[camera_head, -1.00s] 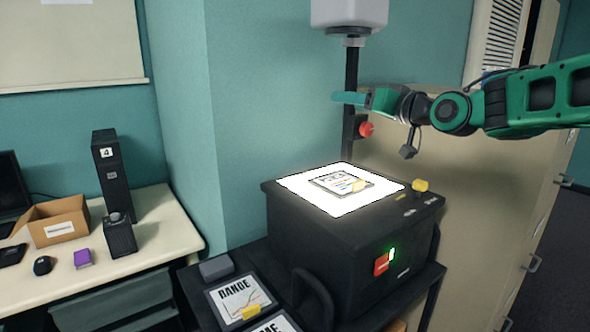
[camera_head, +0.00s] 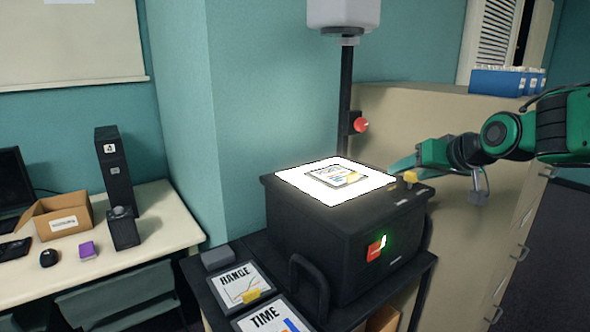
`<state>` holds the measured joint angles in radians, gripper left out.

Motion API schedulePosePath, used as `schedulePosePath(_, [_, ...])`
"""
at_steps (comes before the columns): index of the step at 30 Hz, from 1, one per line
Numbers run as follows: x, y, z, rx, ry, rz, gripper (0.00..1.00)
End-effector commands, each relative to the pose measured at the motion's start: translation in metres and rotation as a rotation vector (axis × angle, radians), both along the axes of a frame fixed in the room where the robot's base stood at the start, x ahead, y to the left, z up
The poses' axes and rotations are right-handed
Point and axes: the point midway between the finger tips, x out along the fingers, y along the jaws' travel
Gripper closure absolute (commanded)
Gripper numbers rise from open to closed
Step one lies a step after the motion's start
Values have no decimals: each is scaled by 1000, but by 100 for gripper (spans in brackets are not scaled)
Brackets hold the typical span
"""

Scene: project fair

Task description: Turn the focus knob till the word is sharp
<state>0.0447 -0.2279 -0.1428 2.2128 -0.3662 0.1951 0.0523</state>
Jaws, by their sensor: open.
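The overhead projector (camera_head: 335,235) is a black box with a brightly lit top plate (camera_head: 300,187). A small framed slide (camera_head: 336,177) lies on that plate, its print too small to read. A red focus knob (camera_head: 360,125) sits on the dark post (camera_head: 345,95) behind the box, below the pale projector head (camera_head: 343,14). My gripper (camera_head: 400,164) is open, pointing left at the right rear of the box, lower than the knob and to its right. It is apart from the knob. The projected word is not in view.
A yellow piece (camera_head: 410,177) stands on the box's right edge, close to my gripper. Slides marked "HANGE" (camera_head: 240,284) and "TIME" (camera_head: 267,318) lie on the cart. A beige cabinet (camera_head: 450,235) stands behind; a desk (camera_head: 165,225) is at left.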

Motion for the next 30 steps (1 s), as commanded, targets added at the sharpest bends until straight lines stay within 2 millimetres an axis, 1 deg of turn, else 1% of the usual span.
schedulePosePath(1, [-20, -20, -18, -20, 67, -41, 44])
schedulePosePath(2, [-32, -31, -29, -31, 110, -66, 44])
schedulePosePath(3, [-49, -45, -43, -44, 167, -97, 44])
schedulePosePath(5, [-77, -64, -64, -59, 254, -144, 44])
schedulePosePath(6, [-97, -76, -78, -67, 314, -176, 44])
schedulePosePath(8, [-128, -92, -96, -72, 401, -222, 44])
schedulePosePath(9, [-149, -102, -108, -74, 461, -253, 44])
schedulePosePath(11, [-183, -114, -124, -72, 550, -298, 44])
schedulePosePath(12, [-207, -120, -134, -68, 610, -328, 44])
schedulePosePath(13, [-224, -124, -141, -63, 655, -348, 44])
schedulePosePath(14, [-241, -127, -147, -57, 696, -369, 44])
schedulePosePath(15, [-263, -130, -155, -48, 752, -396, 44])
schedulePosePath(18, [-309, -133, -169, -23, 869, -449, 44])
schedulePosePath(21, [-342, -132, -177, 0, 952, -485, 44])
schedulePosePath(24, [-360, -131, -181, 14, 1000, -505, 44])
schedulePosePath(27, [-366, -131, -182, 19, 1015, -511, 44])
schedulePosePath(30, [-366, -131, -182, 19, 1015, -511, 44])
